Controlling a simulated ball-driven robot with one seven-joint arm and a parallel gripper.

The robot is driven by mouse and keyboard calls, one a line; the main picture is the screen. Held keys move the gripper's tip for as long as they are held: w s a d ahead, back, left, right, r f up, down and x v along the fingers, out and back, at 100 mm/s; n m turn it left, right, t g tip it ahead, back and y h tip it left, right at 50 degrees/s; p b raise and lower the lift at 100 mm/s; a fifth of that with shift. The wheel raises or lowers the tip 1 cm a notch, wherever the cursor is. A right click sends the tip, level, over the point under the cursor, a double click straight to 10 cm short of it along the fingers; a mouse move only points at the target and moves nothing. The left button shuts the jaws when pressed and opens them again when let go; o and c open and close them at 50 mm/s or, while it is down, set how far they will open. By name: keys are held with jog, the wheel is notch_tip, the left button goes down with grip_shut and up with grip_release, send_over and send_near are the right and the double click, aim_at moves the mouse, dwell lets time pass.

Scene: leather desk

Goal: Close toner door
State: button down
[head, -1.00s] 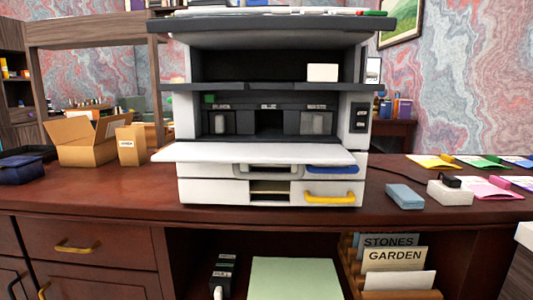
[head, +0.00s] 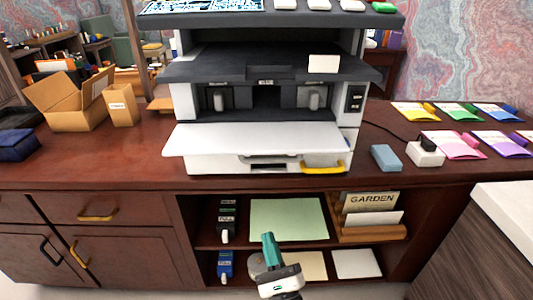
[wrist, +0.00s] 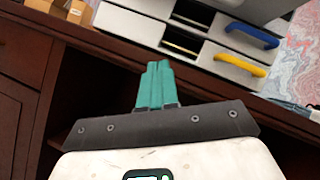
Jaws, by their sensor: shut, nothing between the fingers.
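The toner door (head: 258,138) is the white flap on the front of the printer. It is folded down, lying nearly level and jutting out toward me below the dark toner bay (head: 265,97). The printer stands on the brown desk. My gripper (head: 268,240) is low in front of the desk's open shelves, below and apart from the door. Its teal fingers (wrist: 155,88) are together and empty in the wrist view. That view also shows the printer's drawers with the yellow handle (wrist: 240,64) and blue handle (wrist: 252,35). The door is not clearly seen there.
A blue block (head: 385,157) and a white box (head: 425,152) with a cord lie right of the printer. Coloured folders (head: 460,144) lie further right. Cardboard boxes (head: 70,103) stand at left. The desk edge and shelves are in front of my gripper.

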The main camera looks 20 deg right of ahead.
notch_tip(320, 180, up, 6)
jog(key=s+m+t+h+p, duration=0.1)
jog(key=m+t+h+p, duration=0.15)
jog(key=m+h, duration=0.45)
jog(key=m+h+p, duration=0.1)
jog(key=m+p, duration=0.3)
jog(key=p, duration=0.1)
send_near(257, 146)
jog(key=shift+g, duration=0.35)
jog(key=shift+w+d+r, duration=0.35)
jog(key=shift+d+r, duration=0.2)
jog(key=shift+d, duration=0.2)
jog(key=shift+w+d+r, duration=0.35)
jog(key=shift+d+r, duration=0.15)
jog(key=shift+d, duration=0.25)
jog(key=shift+w+d+r, duration=0.35)
jog(key=shift+d+r, duration=0.2)
jog(key=shift+d, duration=0.25)
jog(key=shift+r+n, duration=0.1)
jog(key=shift+n, duration=0.2)
